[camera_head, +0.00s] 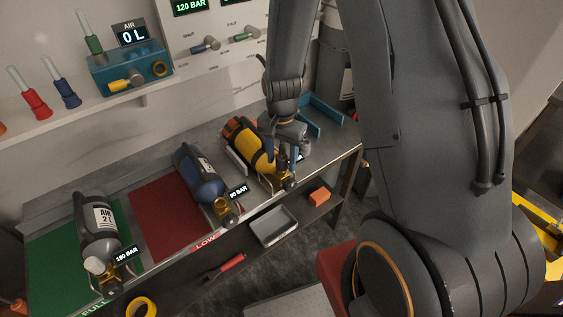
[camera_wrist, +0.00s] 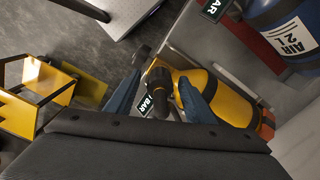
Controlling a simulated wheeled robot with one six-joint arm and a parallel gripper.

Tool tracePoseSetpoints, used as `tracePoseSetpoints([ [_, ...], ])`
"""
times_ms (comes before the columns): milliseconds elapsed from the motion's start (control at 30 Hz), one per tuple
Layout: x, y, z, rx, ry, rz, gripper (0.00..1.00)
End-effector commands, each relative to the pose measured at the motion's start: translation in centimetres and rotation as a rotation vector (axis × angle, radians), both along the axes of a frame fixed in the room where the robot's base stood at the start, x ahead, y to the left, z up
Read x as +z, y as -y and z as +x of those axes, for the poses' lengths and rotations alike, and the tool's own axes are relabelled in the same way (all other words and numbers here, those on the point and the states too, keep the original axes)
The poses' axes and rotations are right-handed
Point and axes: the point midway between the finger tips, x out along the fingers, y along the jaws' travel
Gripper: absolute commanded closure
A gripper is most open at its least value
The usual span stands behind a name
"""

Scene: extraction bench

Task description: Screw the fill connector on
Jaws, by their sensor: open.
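A yellow cylinder (camera_head: 250,138) lies in a cradle at the right end of the bench, its brass valve end toward the front edge. It also shows in the wrist view (camera_wrist: 222,98). My gripper (camera_head: 282,158) is open over the valve end. In the wrist view, its two blue fingers (camera_wrist: 160,78) stand apart on either side of a dark round fitting (camera_wrist: 158,82) at the valve. I cannot tell whether the fingers touch it, whether this fitting is the fill connector, or how it sits on the valve. A pressure label beside it is partly hidden.
A grey cylinder (camera_head: 99,222) reading 180 BAR lies on the green mat (camera_head: 62,250). A grey tray (camera_head: 273,227) and an orange block (camera_head: 319,196) sit below the front edge. A gauge panel stands behind.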

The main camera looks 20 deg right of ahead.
Motion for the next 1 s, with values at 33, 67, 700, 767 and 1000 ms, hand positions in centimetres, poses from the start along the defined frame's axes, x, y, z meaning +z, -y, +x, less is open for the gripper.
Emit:
tracePoseSetpoints([
  [33, 0.0, 0.0, 0.0, 0.058, 0.0, 0.0, 0.52],
  [67, 0.0, 0.0, 0.0, 0.096, 0.0, 0.0, 0.52],
  [700, 0.0, 0.0, 0.0, 0.903, 0.0, 0.0, 0.52],
  [767, 0.0, 0.0, 0.0, 0.976, 0.0, 0.0, 0.52],
  [1000, 0.0, 0.0, 0.0, 1.125, 0.0, 0.0, 0.52],
])
